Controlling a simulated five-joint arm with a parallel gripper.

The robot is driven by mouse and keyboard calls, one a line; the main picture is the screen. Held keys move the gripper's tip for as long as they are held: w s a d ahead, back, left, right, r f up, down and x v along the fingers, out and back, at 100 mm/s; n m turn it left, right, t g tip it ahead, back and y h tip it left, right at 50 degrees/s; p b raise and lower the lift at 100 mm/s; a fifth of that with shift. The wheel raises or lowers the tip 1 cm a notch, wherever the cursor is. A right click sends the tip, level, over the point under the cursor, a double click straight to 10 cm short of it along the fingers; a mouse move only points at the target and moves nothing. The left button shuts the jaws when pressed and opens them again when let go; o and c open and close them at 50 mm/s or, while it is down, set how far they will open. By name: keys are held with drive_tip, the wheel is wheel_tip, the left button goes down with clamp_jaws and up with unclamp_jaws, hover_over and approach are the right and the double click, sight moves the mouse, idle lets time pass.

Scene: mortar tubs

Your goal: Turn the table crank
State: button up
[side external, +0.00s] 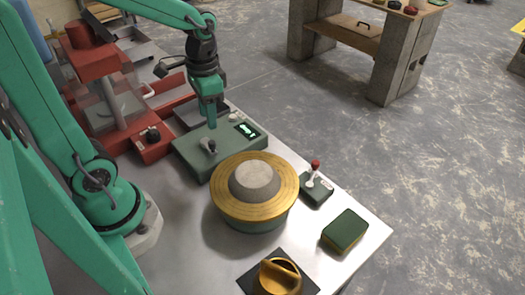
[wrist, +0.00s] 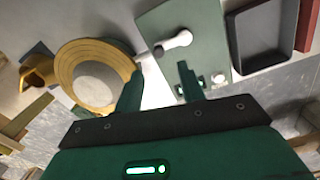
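A pale crank handle (side external: 208,145) stands on top of a flat green box (side external: 190,158) with a lit display. In the wrist view the crank (wrist: 175,42) shows as a short light arm with a dark pivot, just beyond my fingertips. My gripper (side external: 211,122) hangs over the green box, close behind the crank. In the wrist view its two fingers (wrist: 158,78) are spread apart with nothing between them. I cannot tell the exact gap between fingers and crank.
A yellow-rimmed round turntable (side external: 225,207) with a grey cone stands beside the box. A red machine (side external: 150,150) and a grey tray (side external: 200,114) lie behind.

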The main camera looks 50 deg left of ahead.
sight(212, 141)
drive_tip(key=w+n+g, duration=0.1)
drive_tip(key=n, duration=0.1)
drive_tip(key=w+n+g, duration=0.1)
drive_tip(key=n, duration=0.1)
drive_tip(key=w+n+g, duration=0.1)
drive_tip(key=g, duration=0.1)
drive_tip(key=shift+a+f+n+h, duration=0.25)
drive_tip(key=shift+a+n+h, duration=0.05)
drive_tip(key=shift+a+n, duration=0.1)
drive_tip(key=shift+d+x, duration=0.1)
drive_tip(key=shift+x, duration=1.85)
drive_tip(key=shift+d+x, duration=0.15)
drive_tip(key=shift+x, duration=1.85)
drive_tip(key=shift+w, duration=0.1)
clamp_jaws()
